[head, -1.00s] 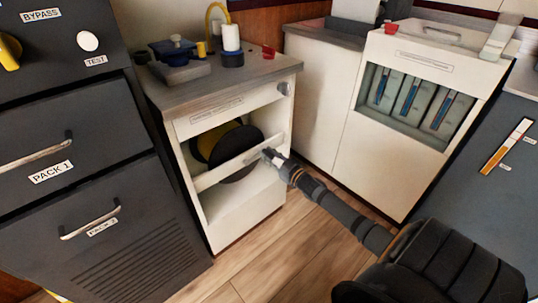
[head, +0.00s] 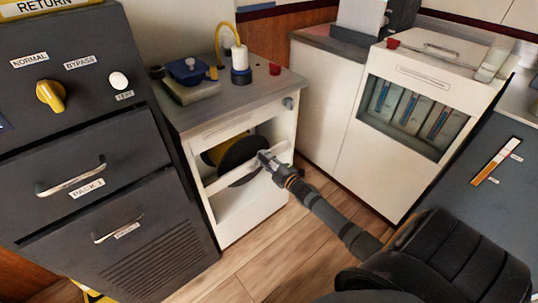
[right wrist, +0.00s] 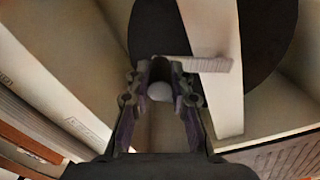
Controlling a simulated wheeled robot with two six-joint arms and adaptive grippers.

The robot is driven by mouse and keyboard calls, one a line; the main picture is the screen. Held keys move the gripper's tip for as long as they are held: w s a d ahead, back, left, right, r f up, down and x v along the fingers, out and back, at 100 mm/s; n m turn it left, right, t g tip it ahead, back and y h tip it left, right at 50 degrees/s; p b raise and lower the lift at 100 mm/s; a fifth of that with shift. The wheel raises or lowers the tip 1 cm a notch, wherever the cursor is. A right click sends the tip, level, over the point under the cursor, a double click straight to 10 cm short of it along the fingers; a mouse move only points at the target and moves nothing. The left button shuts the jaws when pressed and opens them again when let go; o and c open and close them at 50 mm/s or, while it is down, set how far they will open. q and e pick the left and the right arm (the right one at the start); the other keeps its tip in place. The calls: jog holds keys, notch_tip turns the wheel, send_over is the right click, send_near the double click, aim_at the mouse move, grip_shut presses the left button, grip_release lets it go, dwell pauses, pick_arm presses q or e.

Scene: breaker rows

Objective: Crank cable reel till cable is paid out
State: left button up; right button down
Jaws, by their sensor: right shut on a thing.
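The cable reel (head: 237,155) is a black disc with a yellow part behind it, inside an open-fronted white cabinet (head: 253,215). A pale bar crosses in front of the disc. In the right wrist view the black disc (right wrist: 264,40) shows behind the pale bar (right wrist: 210,35). A short grey crank arm (right wrist: 205,64) lies across the bar. My right gripper (head: 264,158) is at the bar's right part. In the right wrist view my right gripper (right wrist: 163,82) is shut around a pale round crank knob (right wrist: 160,92). The cable's free end cannot be made out. My left gripper is out of view.
A dark cabinet (head: 95,160) with drawers and a yellow knob stands at the left. A white unit (head: 400,170) with several blue-striped slots is at the right. Wooden floor shows between.

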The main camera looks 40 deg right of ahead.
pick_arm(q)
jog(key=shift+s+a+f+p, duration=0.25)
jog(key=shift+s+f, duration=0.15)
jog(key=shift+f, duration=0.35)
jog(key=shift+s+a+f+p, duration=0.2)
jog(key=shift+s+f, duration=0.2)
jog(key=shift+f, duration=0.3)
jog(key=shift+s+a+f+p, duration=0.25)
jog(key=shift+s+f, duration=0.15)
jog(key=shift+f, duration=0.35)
pick_arm(e)
jog(key=shift+s+a+r+n, duration=0.1)
jog(key=shift+a+r+n, duration=0.1)
jog(key=shift+a+n, duration=0.85)
jog(key=shift+s+a+r+n, duration=0.15)
jog(key=shift+a+n, duration=0.5)
jog(key=shift+n, duration=0.7)
jog(key=shift+w, duration=0.1)
jog(key=c, duration=1.2)
grip_release()
jog(key=shift+a, duration=0.1)
jog(key=s, duration=0.8)
jog(key=s+d, duration=0.1)
jog(key=s, duration=0.3)
